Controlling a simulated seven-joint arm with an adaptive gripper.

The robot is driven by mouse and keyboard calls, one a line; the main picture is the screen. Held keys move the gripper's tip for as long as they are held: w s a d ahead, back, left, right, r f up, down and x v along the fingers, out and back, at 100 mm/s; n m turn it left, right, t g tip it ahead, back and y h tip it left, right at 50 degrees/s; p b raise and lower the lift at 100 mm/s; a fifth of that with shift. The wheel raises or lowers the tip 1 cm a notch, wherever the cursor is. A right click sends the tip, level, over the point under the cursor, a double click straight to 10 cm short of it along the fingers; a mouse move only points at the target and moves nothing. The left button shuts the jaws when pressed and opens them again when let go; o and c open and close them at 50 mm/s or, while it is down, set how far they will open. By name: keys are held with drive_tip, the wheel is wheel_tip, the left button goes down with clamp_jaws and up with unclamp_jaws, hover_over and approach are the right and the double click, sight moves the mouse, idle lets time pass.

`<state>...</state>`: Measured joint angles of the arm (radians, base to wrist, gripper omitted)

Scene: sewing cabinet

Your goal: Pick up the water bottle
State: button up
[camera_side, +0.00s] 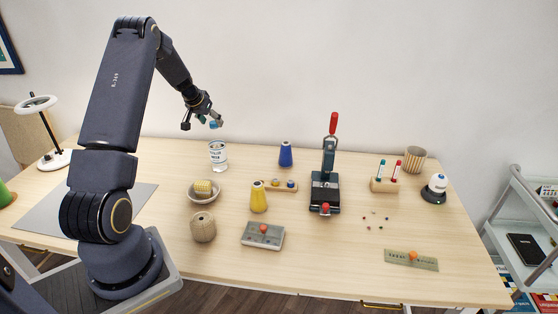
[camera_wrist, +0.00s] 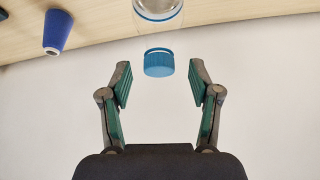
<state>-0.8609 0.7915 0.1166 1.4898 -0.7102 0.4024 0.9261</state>
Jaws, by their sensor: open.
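The water bottle (camera_side: 218,156) is clear with a white label, and its blue cap (camera_wrist: 159,62) is at the top. It stands upright at the back of the table, left of the middle. My gripper (camera_side: 209,120) is open and empty just above the bottle, near the cap in the side view. In the wrist view my gripper (camera_wrist: 160,84) has its green-padded fingers apart, with the cap between and slightly beyond their tips. No contact shows. The bottle body (camera_wrist: 158,10) is cut off at the top edge of the wrist view.
A blue thread cone (camera_side: 286,154) stands to the bottle's right. A bowl with a yellow item (camera_side: 205,196) and a yellow cone (camera_side: 258,197) are in front. A press (camera_side: 325,187) stands further right. The wall is close behind.

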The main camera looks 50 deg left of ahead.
sight(216, 128)
drive_tip(key=x, duration=0.5)
drive_tip(key=shift+w+f, duration=0.15)
drive_tip(key=shift+f, duration=0.05)
clamp_jaws()
idle(0.3)
idle(0.3)
